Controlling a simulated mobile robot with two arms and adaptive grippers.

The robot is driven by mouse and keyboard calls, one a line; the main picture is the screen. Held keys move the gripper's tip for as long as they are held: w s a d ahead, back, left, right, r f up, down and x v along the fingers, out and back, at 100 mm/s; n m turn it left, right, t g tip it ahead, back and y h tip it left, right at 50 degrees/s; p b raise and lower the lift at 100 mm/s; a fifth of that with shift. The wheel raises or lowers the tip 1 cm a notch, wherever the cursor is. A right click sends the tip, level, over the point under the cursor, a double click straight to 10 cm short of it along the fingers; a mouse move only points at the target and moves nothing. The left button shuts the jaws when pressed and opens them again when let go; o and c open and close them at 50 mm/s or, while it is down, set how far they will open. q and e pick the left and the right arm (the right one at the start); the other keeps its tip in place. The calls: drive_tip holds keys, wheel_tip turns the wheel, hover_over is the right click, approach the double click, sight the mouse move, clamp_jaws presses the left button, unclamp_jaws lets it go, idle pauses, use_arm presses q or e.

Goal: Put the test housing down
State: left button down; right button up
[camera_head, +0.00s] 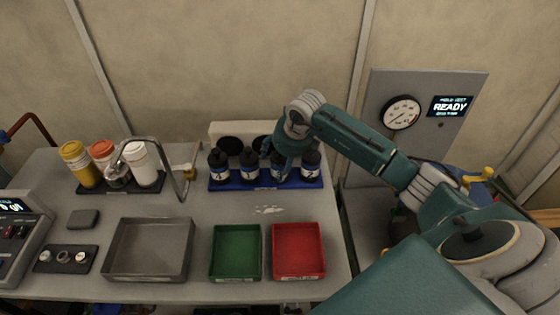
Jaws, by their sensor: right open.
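Several dark cylinders with pale labels stand upright in a row on a blue rack (240,186) at the back of the bench. They look like the test housings: the leftmost (218,166), the second (249,166) and the rightmost (310,165) show clearly. My right gripper (282,158) points down from above at the third cylinder (279,172), whose top it partly hides. Its jaws are open, and I cannot tell whether they touch that cylinder. My left gripper is out of view.
A grey tray (112,250), a green tray (217,250) and a red tray (317,250) lie empty along the front. A bent metal pipe (180,170) and yellow, orange and white-capped bottles (77,163) stand at left. A gauge panel (425,85) stands at right.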

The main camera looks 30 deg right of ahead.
drive_tip(key=b+v, duration=0.2)
drive_tip(key=v, duration=1)
drive_tip(key=shift+r, duration=0.1)
